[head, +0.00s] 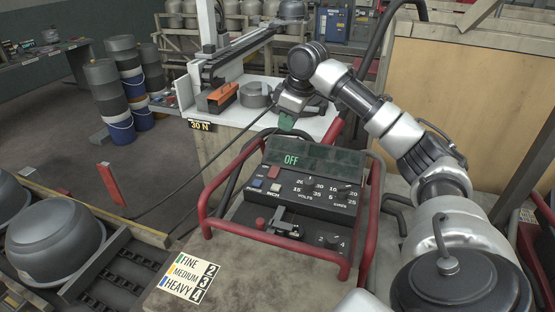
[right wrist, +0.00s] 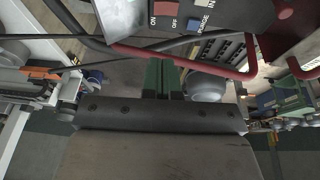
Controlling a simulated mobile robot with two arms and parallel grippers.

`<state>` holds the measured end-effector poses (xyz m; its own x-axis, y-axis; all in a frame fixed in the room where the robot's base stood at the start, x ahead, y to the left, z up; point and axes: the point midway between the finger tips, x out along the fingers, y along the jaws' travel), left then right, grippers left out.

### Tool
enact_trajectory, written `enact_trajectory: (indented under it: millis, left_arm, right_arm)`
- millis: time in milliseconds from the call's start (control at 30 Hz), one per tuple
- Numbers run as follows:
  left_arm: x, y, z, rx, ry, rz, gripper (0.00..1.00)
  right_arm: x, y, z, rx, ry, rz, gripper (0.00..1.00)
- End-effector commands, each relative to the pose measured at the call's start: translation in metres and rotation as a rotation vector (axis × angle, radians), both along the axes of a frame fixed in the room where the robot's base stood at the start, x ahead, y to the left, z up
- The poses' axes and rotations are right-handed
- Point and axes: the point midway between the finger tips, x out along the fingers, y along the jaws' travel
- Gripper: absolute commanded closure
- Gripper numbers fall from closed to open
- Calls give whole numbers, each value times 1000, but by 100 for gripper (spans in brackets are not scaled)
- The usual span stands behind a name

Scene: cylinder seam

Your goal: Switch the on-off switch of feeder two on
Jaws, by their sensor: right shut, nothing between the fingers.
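A feeder control box (head: 310,190) in a red tubular frame stands on a bench; its display (head: 290,159) reads OFF. I cannot read a feeder number on it. In the right wrist view, ON and OFF lettering (right wrist: 163,22) shows on its panel beside PURGE, with a small red piece (right wrist: 174,4) cut by the top edge; I cannot tell the switch's position. My right gripper (head: 287,122) is above and behind the display, apart from the panel. Its green fingers (right wrist: 165,78) are together and empty. My left gripper is out of view.
The red guard rails (head: 278,240) surround the panel. A label card (head: 189,276) lies on the bench at front left. A grey pot (head: 55,240) is at the left. A white table (head: 245,112) with a 30 N sign is behind. Another red frame (head: 530,235) stands at the right.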

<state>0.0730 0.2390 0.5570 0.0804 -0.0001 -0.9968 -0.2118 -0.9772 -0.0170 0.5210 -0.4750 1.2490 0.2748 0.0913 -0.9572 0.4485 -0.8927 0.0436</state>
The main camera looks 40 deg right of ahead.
Motion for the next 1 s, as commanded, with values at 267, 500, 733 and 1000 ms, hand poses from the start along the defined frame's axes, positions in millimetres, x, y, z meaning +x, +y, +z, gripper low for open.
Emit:
enact_trajectory:
  millis: [267, 500, 733, 1000]
  left_arm:
    - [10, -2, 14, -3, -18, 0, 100]
    - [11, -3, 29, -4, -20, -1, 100]
    - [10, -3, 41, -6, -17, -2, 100]
    - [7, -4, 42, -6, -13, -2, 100]
  right_arm:
    - [11, 4, -41, 1, 7, 1, 100]
    - [25, 9, -89, 2, 5, 0, 100]
    - [28, 6, -122, -1, 4, -1, 100]
    - [28, 4, -134, -1, 1, 1, 100]
